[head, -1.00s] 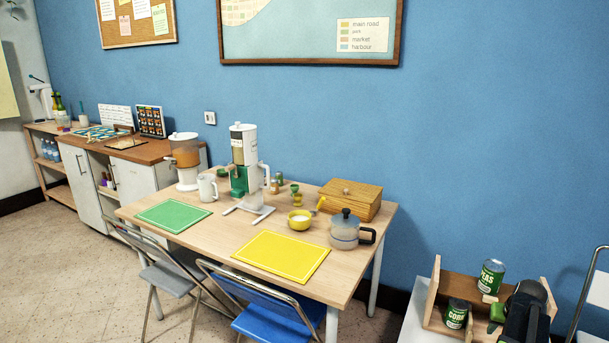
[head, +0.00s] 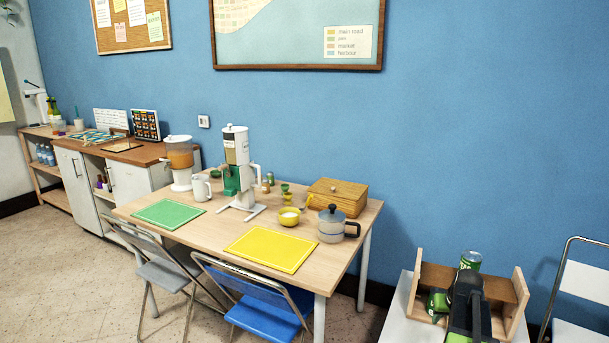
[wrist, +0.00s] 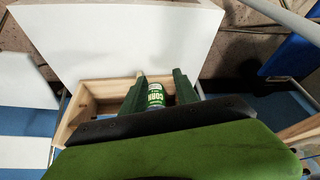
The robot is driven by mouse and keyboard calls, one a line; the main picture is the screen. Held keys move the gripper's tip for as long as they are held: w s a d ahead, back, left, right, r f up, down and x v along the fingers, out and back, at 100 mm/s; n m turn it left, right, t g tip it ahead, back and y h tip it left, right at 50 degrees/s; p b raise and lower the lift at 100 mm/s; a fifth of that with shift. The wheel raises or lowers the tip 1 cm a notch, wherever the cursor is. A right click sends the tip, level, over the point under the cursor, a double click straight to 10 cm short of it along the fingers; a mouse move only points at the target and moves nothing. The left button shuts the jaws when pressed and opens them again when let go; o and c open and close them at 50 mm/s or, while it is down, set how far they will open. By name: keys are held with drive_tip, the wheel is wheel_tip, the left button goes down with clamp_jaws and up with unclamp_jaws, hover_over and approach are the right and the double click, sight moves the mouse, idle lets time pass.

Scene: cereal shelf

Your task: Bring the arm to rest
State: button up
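My gripper (wrist: 158,84) has two green fingers that stand apart, with a gap on each side of the can seen between them. That can, labelled CORN (wrist: 155,96), appears beyond the fingers in the wrist view.
The shelf stands on a white surface (head: 398,318). To its left is a wooden table (head: 375,212) with a yellow mat (head: 272,249), a pot (head: 332,226) and a wooden box (head: 338,196). A white folding chair (head: 583,290) is at the right. Blue wall is behind.

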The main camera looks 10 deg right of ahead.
drive_tip(key=w+a+n+y, duration=0.15)
drive_tip(key=w+a, duration=0.25)
drive_tip(key=a, duration=0.7)
drive_tip(key=w+a+n, duration=0.2)
drive_tip(key=w+a, duration=0.2)
drive_tip(key=a, duration=0.7)
drive_tip(key=s+a+f+n+g, duration=0.1)
drive_tip(key=s+a, duration=0.3)
drive_tip(key=a, duration=0.7)
drive_tip(key=s+a+f+n+g, duration=0.1)
drive_tip(key=s+a+n+g, duration=0.15)
drive_tip(key=a, duration=0.95)
drive_tip(key=s+r+m+p, duration=0.1)
drive_tip(key=s+r+p, duration=0.1)
drive_tip(key=r+p, duration=0.7)
drive_tip(key=s+d+r+m+p, duration=0.1)
drive_tip(key=s+r+p, duration=0.1)
drive_tip(key=r+p, duration=0.8)
drive_tip(key=shift+s+d+r+g, duration=0.3)
drive_tip(key=shift+s+r+g, duration=0.05)
drive_tip(key=shift+r, duration=0.05)
drive_tip(key=shift+d, duration=0.1)
